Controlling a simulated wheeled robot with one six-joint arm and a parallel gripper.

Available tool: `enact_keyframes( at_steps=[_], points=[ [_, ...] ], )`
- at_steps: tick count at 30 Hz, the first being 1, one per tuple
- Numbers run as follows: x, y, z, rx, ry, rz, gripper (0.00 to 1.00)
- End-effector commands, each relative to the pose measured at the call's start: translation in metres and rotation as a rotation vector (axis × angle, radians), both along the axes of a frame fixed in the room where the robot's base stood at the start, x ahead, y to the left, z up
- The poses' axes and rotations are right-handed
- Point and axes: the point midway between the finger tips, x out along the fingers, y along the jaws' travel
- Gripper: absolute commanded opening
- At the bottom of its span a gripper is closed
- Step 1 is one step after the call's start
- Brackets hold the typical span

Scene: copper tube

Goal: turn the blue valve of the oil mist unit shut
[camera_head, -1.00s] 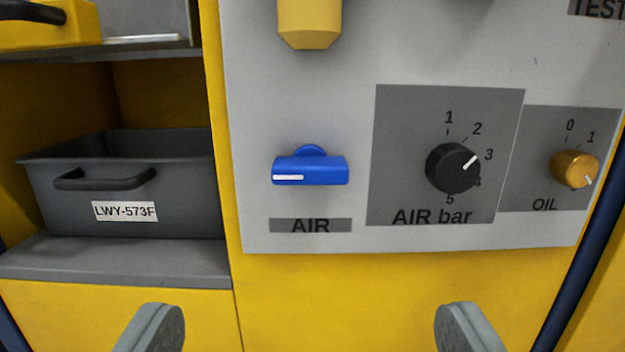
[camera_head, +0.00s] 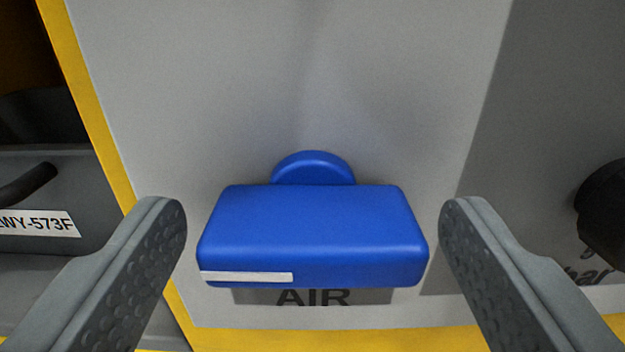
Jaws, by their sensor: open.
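The blue valve (camera_head: 313,232) sits on the grey panel in the middle of the view, above the AIR label (camera_head: 312,297). Its handle lies horizontal, with a white mark (camera_head: 246,277) at the lower left of its front. A round blue hub (camera_head: 313,168) shows behind and above the handle. My gripper (camera_head: 312,222) is open, with one finger left of the handle and one right of it. A narrow gap shows between each finger and the handle's end, so nothing is gripped.
The black AIR bar knob (camera_head: 604,212) is at the right edge, partly cut off. A grey bin (camera_head: 62,190) with a label stands on a shelf at the left, past the panel's yellow edge (camera_head: 85,95). The panel above the valve is bare.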

Motion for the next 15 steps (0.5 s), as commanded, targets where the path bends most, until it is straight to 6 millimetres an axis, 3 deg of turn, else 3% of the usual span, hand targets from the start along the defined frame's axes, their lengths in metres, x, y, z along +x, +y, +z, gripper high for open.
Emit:
enact_keyframes(
  at_steps=[11, 15],
  points=[
    [0.0056, 0.0000, 0.0003, 0.000, 0.000, 0.000, 0.76],
    [0.0055, 0.0000, 0.0004, 0.000, 0.000, 0.000, 0.51]
  ],
)
